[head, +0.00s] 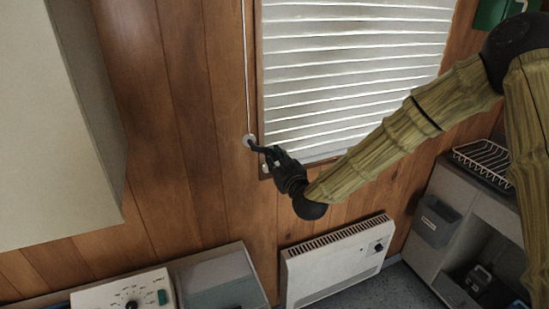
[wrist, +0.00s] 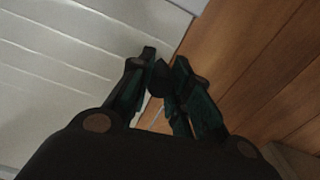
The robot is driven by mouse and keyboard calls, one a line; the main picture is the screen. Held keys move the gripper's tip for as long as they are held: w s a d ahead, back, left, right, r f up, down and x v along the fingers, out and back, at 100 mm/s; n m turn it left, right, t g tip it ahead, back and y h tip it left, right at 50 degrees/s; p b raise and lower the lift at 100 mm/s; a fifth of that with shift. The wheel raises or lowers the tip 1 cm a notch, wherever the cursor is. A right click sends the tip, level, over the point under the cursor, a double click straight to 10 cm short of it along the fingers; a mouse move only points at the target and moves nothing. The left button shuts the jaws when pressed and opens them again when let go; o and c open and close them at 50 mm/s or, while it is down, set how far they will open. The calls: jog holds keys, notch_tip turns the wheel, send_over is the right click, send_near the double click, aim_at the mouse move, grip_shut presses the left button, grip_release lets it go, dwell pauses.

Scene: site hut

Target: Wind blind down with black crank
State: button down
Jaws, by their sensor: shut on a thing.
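The white slatted blind (head: 340,75) covers the window in the head view, its slats reaching down to near the sill. It also fills the left of the wrist view (wrist: 70,70). The black crank (head: 256,147) sticks out from a small round white mount (head: 249,140) on the wood wall, just left of the window frame. A thin pale cord runs up from the mount. My gripper (head: 272,156) is at the crank's free end, shut on it. In the wrist view my gripper (wrist: 158,80) has its fingers around a dark knob; the rest of the crank is mostly hidden.
A white heater (head: 335,262) hangs low on the wall below the window. A pale cabinet (head: 60,120) juts out at the left. A control box with a dial (head: 125,293) stands at the lower left. A grey unit with a wire rack (head: 485,160) stands at the right.

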jog(key=shift+f, duration=0.1)
jog(key=shift+a+f+m+b, duration=0.15)
jog(key=shift+m+b, duration=0.25)
jog(key=shift+b, duration=0.4)
jog(key=shift+s, duration=0.1)
jog(key=c, duration=1.3)
grip_release()
jog(key=shift+s, duration=0.1)
jog(key=v, duration=1.1)
jog(key=shift+s+d, duration=0.2)
jog(key=shift+s, duration=0.15)
